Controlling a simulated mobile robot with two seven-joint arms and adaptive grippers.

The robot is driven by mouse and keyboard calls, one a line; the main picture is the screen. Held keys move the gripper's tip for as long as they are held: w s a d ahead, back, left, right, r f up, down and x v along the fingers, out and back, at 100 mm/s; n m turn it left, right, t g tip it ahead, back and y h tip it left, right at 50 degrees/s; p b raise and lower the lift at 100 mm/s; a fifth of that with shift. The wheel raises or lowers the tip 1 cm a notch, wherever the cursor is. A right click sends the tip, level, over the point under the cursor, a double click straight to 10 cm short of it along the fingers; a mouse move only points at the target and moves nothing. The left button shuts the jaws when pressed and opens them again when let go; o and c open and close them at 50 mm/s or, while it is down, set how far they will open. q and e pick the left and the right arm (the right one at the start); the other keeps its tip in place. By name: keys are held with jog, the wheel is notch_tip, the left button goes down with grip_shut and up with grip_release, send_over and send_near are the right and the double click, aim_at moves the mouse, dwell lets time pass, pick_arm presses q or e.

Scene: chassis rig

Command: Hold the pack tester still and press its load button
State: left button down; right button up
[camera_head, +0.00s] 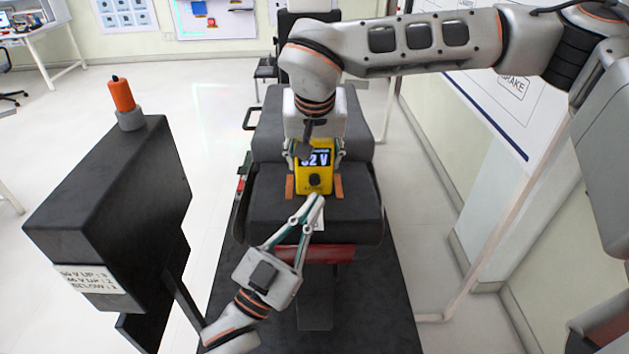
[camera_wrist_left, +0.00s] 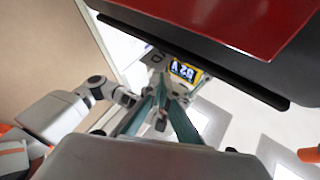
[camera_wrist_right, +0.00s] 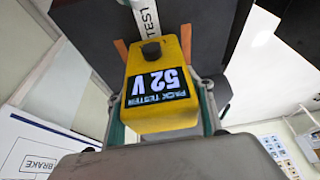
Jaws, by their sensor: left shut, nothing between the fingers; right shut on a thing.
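The yellow pack tester (camera_head: 325,184) stands on the black rig block between two orange strips. Its lit screen reads 52 V in the right wrist view (camera_wrist_right: 158,84). Its round black load button (camera_wrist_right: 151,50) sits near the end away from my right wrist. My right gripper (camera_head: 315,164) is shut on the tester, one finger on each side. My left gripper (camera_head: 316,202) is shut and empty, its tips just on the near side of the tester and apart from the button. In the left wrist view the tester (camera_wrist_left: 186,71) shows beyond its fingers (camera_wrist_left: 162,88).
A white strip lettered TEST (camera_wrist_right: 146,17) lies by the tester. A red panel (camera_head: 330,254) is on the block's near face. A dark box (camera_head: 110,205) with an orange peg (camera_head: 121,94) and a voltage label (camera_head: 90,279) stands at left. A whiteboard (camera_head: 500,110) stands at right.

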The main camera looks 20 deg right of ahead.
pick_arm(q)
jog(key=shift+s+a, duration=0.15)
jog(key=shift+s, duration=0.4)
jog(key=shift+s+a, duration=0.15)
jog(key=shift+s, duration=0.35)
pick_arm(e)
jog(key=o, duration=1.4)
